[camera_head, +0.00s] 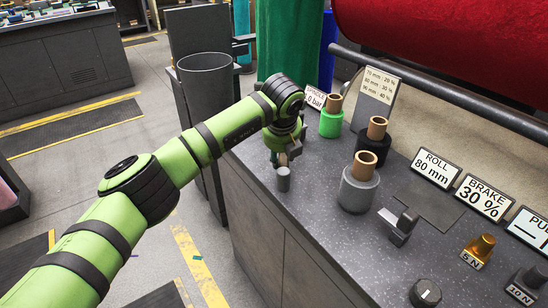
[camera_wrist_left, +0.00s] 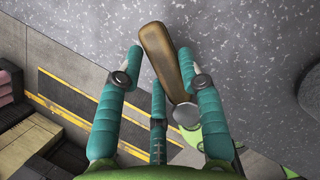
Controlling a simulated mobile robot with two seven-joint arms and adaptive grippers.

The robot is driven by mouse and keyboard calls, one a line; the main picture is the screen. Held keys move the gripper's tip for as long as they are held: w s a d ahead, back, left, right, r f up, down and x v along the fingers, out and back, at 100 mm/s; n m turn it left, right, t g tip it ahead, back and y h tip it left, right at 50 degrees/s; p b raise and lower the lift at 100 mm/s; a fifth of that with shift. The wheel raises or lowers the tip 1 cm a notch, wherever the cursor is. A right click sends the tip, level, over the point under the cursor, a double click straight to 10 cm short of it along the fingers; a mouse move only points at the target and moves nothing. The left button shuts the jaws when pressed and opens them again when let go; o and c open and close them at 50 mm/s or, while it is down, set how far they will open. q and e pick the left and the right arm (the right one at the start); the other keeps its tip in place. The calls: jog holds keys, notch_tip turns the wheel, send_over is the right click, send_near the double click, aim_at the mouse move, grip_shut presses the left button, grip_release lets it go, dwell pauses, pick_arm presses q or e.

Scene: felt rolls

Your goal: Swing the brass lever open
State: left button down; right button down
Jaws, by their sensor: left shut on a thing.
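The brass lever (camera_wrist_left: 166,62) shows in the left wrist view as a long tapered handle lying between my fingers, with a round grey end (camera_wrist_left: 187,116) at its lower end. In the head view a small brassy bit of it (camera_head: 283,159) shows under my left gripper (camera_head: 284,149), above a short grey post (camera_head: 283,182). My left gripper, with teal fingers in the left wrist view (camera_wrist_left: 160,85), is shut on the lever. The fingers and wrist hide part of the lever in the head view. My right gripper is not in view.
Felt rolls on brown cores stand on the counter (camera_head: 310,240): green (camera_head: 331,123), black (camera_head: 373,146) and grey (camera_head: 357,190). A grey bracket (camera_head: 400,226), a brass 5 N piece (camera_head: 481,247) and a dial (camera_head: 425,292) sit nearer the front right. A large red roll (camera_head: 450,45) hangs behind.

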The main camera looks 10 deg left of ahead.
pick_arm(q)
jog(key=shift+s+a+n+y, duration=0.1)
jog(key=shift+a+n+y, duration=0.25)
jog(key=shift+n, duration=0.45)
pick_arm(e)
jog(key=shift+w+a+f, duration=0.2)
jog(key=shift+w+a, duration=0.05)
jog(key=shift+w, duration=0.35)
pick_arm(q)
jog(key=shift+a, duration=0.1)
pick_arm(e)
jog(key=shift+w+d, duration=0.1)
pick_arm(q)
jog(key=c, duration=0.8)
grip_release()
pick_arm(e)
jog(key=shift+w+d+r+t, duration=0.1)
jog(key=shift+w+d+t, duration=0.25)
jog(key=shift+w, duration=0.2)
